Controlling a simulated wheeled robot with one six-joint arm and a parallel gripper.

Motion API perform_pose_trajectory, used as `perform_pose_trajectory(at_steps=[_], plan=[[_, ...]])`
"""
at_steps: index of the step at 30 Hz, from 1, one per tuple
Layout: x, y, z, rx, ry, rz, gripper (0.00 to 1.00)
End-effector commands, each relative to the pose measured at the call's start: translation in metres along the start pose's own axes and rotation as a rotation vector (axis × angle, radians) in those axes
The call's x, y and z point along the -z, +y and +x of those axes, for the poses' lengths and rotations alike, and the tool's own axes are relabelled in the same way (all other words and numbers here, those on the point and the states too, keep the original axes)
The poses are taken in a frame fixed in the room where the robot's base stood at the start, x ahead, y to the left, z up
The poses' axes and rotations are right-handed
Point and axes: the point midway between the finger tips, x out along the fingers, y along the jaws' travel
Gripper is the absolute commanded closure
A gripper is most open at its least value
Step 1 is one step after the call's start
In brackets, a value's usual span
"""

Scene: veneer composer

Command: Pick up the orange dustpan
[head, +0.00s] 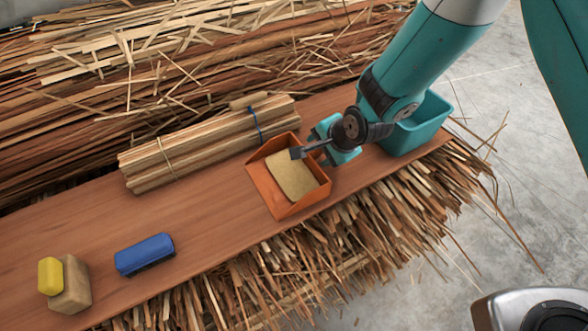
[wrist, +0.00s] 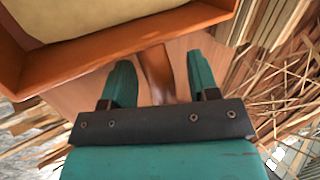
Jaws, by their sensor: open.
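The orange dustpan (head: 264,193) lies on the wooden board with a flat tan thing (head: 292,176) inside it. In the wrist view the dustpan's wall (wrist: 100,52) fills the top left. Its brown-orange handle (wrist: 155,74) points down into the space between the fingers. My gripper (head: 332,143) is at the dustpan's right side in the head view and partly covers it, hiding the handle there. In the wrist view my gripper (wrist: 159,66) is open, with one teal finger on each side of the handle and gaps showing beside it.
A teal bin (head: 425,123) stands just right, beside my arm. A tied bundle of wood strips (head: 205,145) lies behind the dustpan. A blue brush or block (head: 144,253) and a yellow item (head: 50,275) against a wooden block (head: 73,288) lie at left. Loose strips surround the board (head: 215,215).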

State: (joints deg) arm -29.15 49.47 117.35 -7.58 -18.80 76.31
Motion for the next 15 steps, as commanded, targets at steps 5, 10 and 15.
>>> perform_pose_trajectory(at_steps=[5,10,15], plan=[[0.0000,0.0002,-0.0002,0.000,0.000,0.000,0.59],[0.0000,0.0003,-0.0003,0.000,0.000,0.000,0.98],[0.0001,-0.0001,-0.0006,0.000,0.000,0.000,1.00]])
